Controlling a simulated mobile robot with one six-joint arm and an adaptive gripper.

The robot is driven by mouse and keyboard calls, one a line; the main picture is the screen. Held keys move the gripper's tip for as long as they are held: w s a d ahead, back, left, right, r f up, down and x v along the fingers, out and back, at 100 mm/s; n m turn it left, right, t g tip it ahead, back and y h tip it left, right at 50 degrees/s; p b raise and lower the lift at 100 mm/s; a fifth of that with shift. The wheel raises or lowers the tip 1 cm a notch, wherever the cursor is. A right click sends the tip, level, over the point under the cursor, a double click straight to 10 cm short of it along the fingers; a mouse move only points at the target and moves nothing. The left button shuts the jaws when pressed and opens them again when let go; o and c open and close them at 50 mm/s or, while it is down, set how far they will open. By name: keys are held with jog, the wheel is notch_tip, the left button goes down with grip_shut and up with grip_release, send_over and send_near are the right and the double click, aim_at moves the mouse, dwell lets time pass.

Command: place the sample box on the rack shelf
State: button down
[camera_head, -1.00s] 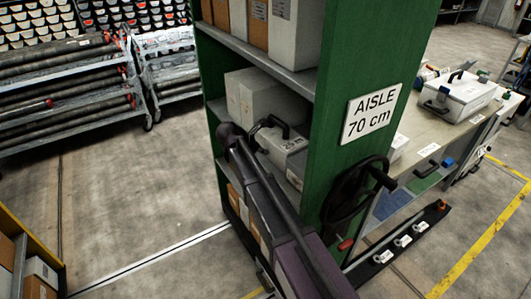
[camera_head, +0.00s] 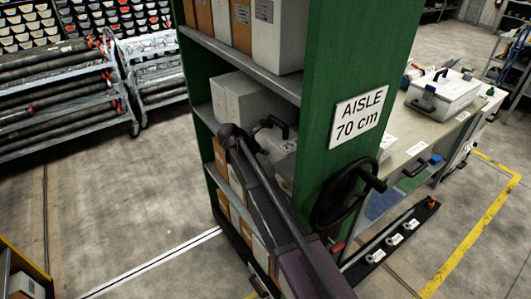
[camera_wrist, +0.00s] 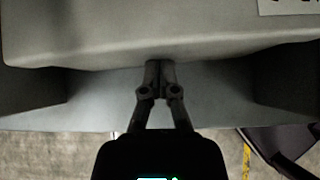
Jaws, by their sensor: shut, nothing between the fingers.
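The sample box, a pale grey case with a black handle (camera_head: 280,143), sits on the middle shelf of the green rack (camera_head: 312,130). My arm covers part of its front in the head view. In the wrist view, a large pale grey body, apparently the box (camera_wrist: 150,30), fills the top, with part of a label at upper right. My gripper (camera_wrist: 160,66) is shut and empty. Its fingertips are at the box's lower edge, over the shelf surface (camera_wrist: 215,98); I cannot tell whether they touch the box. The head view hides the fingers.
A black handwheel (camera_head: 343,195) sticks out from the rack's end panel. A bench (camera_head: 425,130) with another white case (camera_head: 445,95) is at right. The floor at left (camera_head: 120,210) is clear.

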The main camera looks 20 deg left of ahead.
jog(key=shift+a, duration=0.1)
jog(key=shift+s+a, duration=0.1)
jog(key=shift+s+a, duration=0.35)
jog(key=shift+s, duration=0.2)
jog(key=s+a+r+p, duration=0.1)
jog(key=s+a, duration=0.1)
jog(key=s, duration=0.1)
jog(key=shift+s+a+r+p, duration=0.1)
jog(key=shift+a+r+p, duration=0.15)
jog(key=shift+r+p, duration=0.15)
jog(key=p+v, duration=0.5)
jog(key=v, duration=0.2)
jog(key=shift+s+r, duration=0.15)
jog(key=shift+s, duration=0.1)
